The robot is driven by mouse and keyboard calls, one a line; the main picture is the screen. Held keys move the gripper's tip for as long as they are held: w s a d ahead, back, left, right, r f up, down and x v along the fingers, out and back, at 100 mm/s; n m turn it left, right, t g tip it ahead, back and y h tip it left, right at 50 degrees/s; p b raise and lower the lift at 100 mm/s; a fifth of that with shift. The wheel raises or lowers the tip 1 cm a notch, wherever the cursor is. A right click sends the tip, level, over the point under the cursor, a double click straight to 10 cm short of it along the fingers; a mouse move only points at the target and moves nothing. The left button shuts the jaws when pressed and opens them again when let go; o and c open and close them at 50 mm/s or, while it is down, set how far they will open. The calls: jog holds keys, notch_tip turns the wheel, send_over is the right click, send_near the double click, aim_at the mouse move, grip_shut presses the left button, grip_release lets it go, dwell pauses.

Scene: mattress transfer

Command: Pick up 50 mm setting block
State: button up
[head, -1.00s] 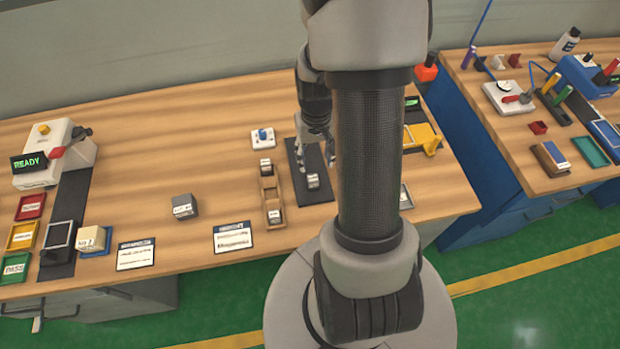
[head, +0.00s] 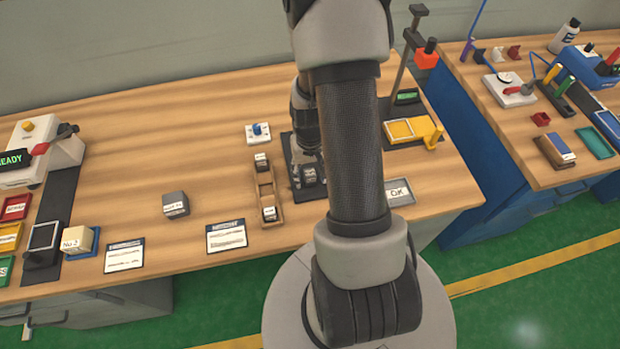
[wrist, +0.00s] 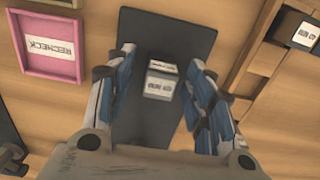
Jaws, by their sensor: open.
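A small block with a pale label (wrist: 160,82) stands on a dark mat (wrist: 152,28) in the wrist view. Its label is too small to read surely, so I cannot confirm it is the 50 mm setting block. My gripper (wrist: 160,58) is open, with one finger on each side of this block. A gap shows on both sides. In the head view my gripper (head: 304,160) is down at the block (head: 309,175), partly hidden by my arm.
A wooden rack (head: 266,188) with two labelled dark blocks stands just left of the mat in the head view. A pink RECHECK tray (wrist: 50,76) lies beside the mat in the wrist view. A grey block (head: 176,204) stands farther left, with bare table around it.

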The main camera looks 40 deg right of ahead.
jog(key=shift+r, duration=0.1)
jog(key=shift+c, duration=0.4)
grip_shut()
